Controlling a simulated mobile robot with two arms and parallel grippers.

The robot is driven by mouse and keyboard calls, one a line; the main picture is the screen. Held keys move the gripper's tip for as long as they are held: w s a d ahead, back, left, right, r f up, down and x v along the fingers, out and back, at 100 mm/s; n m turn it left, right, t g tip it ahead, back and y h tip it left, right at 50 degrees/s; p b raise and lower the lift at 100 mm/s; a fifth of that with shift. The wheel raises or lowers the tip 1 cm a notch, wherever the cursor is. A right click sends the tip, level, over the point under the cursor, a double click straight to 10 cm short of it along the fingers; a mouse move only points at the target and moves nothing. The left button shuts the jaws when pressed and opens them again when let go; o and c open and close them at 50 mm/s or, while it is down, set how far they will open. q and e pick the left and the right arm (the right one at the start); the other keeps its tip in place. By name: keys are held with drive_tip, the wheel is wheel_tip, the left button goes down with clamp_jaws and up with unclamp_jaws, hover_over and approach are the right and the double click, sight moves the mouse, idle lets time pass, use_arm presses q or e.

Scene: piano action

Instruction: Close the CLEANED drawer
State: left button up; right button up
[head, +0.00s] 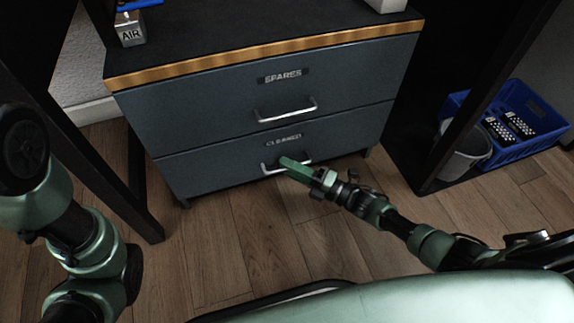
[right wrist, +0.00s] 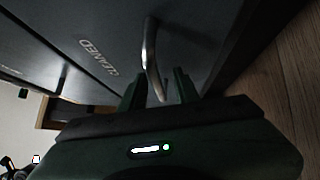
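The CLEANED drawer (head: 220,168) is the lower drawer of a dark blue-grey cabinet in the head view. Its front looks flush with the drawer above, so it appears shut. Its metal bar handle (head: 268,170) is partly hidden by my right gripper (head: 288,165). In the right wrist view the handle (right wrist: 150,60) reaches down between the two fingers of the gripper (right wrist: 157,92), which stand apart. I cannot tell whether the fingers touch it. My left arm shows at the left of the head view, but its gripper is not in view.
The SPARES drawer (head: 230,101) above is shut. A blue crate (head: 537,143) and a grey bin (head: 463,155) stand at the right, behind a dark post. The wooden floor before the cabinet is clear.

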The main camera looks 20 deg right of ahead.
drive_tip(key=r+p+v, duration=0.1)
drive_tip(key=p+v, duration=0.1)
drive_tip(key=v, duration=0.5)
drive_tip(key=shift+d+f, duration=0.15)
drive_tip(key=shift+f, duration=0.3)
drive_tip(key=shift+s, duration=0.15)
